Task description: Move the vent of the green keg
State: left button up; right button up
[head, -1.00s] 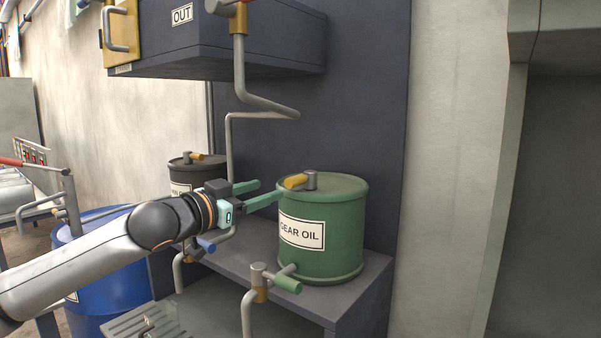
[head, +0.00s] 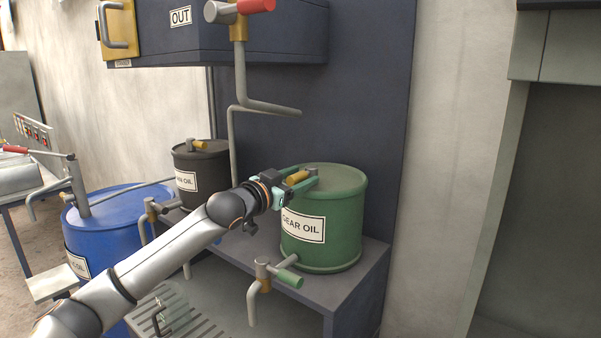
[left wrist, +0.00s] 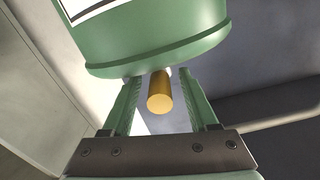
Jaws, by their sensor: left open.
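The green keg (head: 335,225) with a GEAR OIL label stands upright on the grey shelf. Its vent (head: 297,178), a yellow lever on a grey stub, sits on the left of the keg's top. In the left wrist view the vent (left wrist: 160,95) shows end-on between the two fingers. My left gripper (head: 300,177) is open at the keg's top rim, with its green fingers on either side of the vent. In the left wrist view the left gripper (left wrist: 163,95) shows a gap on each side of the lever. My right gripper is not in view.
A black keg (head: 203,180) stands behind my left arm, and a blue drum (head: 110,222) is at the left. A grey pipe (head: 240,110) runs down behind the vent. A tap with a green handle (head: 287,278) is low on the green keg's front.

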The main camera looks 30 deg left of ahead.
pick_arm(q)
jog(key=shift+w, duration=0.2)
grip_shut()
dwell(0.5)
dwell(0.9)
